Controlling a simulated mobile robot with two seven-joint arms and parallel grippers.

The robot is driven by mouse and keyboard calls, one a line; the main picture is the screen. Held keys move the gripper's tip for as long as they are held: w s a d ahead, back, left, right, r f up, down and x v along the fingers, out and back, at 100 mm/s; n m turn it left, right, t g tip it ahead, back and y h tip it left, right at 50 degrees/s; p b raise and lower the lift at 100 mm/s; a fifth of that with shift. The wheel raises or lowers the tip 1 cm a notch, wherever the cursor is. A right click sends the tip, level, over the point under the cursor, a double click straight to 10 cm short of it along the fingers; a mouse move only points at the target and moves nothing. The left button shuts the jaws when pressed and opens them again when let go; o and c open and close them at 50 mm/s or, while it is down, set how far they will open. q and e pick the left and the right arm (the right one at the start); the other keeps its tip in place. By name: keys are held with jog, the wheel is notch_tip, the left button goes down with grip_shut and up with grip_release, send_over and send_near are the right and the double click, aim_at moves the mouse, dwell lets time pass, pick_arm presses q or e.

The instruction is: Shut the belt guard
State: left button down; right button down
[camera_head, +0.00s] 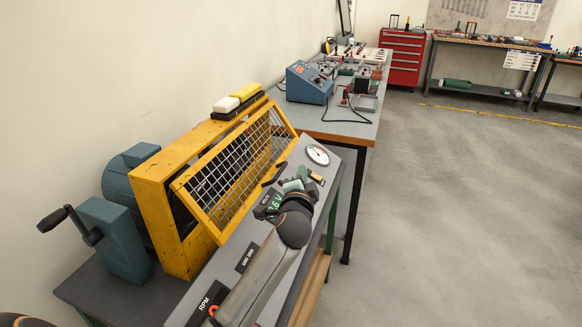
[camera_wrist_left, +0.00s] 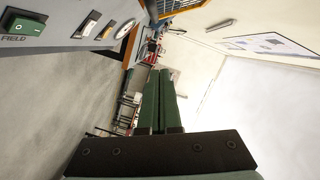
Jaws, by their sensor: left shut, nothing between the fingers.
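The yellow belt guard (camera_head: 165,200) stands on the bench by the wall at left. Its mesh door (camera_head: 235,165) is open, slanting out from the housing with a dark gap behind it. A corner of yellow mesh shows at the top of the left wrist view (camera_wrist_left: 172,8). My left gripper (camera_head: 294,184) is over the sloped control panel, to the right of the mesh door and apart from it. Its green fingers (camera_wrist_left: 160,98) are together and empty in the left wrist view. My right gripper is not in view.
The grey control panel (camera_head: 245,237) has a dial gauge (camera_head: 318,155) and a green switch (camera_wrist_left: 27,28). A teal crank housing (camera_head: 115,240) stands left of the guard. White and yellow blocks sit on top of the guard. A blue instrument (camera_head: 309,83) stands behind. Open floor lies to the right.

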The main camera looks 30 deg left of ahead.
pick_arm(q)
jog(key=w+a+f, duration=0.2)
jog(key=w+a, duration=0.2)
jog(key=a, duration=0.2)
jog(key=shift+w+f, duration=0.15)
jog(key=shift+a, duration=0.1)
dwell(0.3)
